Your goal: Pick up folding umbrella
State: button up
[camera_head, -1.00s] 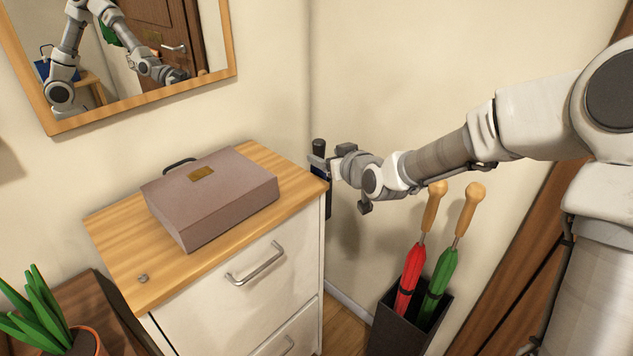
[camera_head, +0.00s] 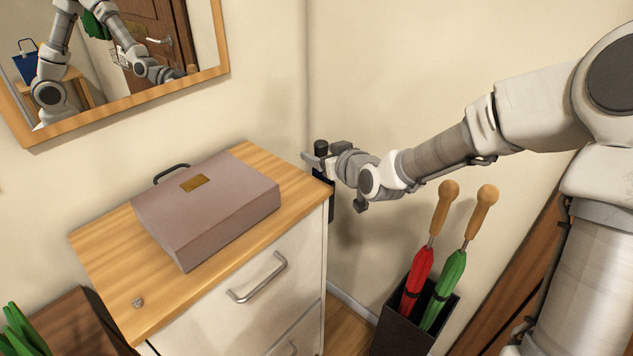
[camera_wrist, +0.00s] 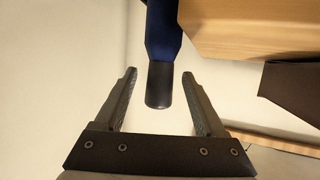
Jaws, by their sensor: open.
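The folding umbrella is dark blue with a black rounded end. In the wrist view the umbrella (camera_wrist: 163,38) comes in from the top, and its black end lies between my fingers with gaps on both sides. My gripper (camera_head: 314,160) is open around the umbrella. In the wrist view both fingers of my gripper (camera_wrist: 159,76) are spread apart. No firm contact is visible.
A cabinet with a wooden top (camera_head: 110,245) stands close left of my gripper and carries a mauve case (camera_head: 205,210). A dark stand (camera_head: 400,330) below my arm holds a red umbrella (camera_head: 418,275) and a green umbrella (camera_head: 445,285). A mirror (camera_head: 130,108) hangs on the wall.

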jog(key=shift+w+a+f, duration=0.1)
jog(key=shift+w+a, duration=0.05)
jog(key=shift+w, duration=0.1)
grip_shut()
dwell(1.4)
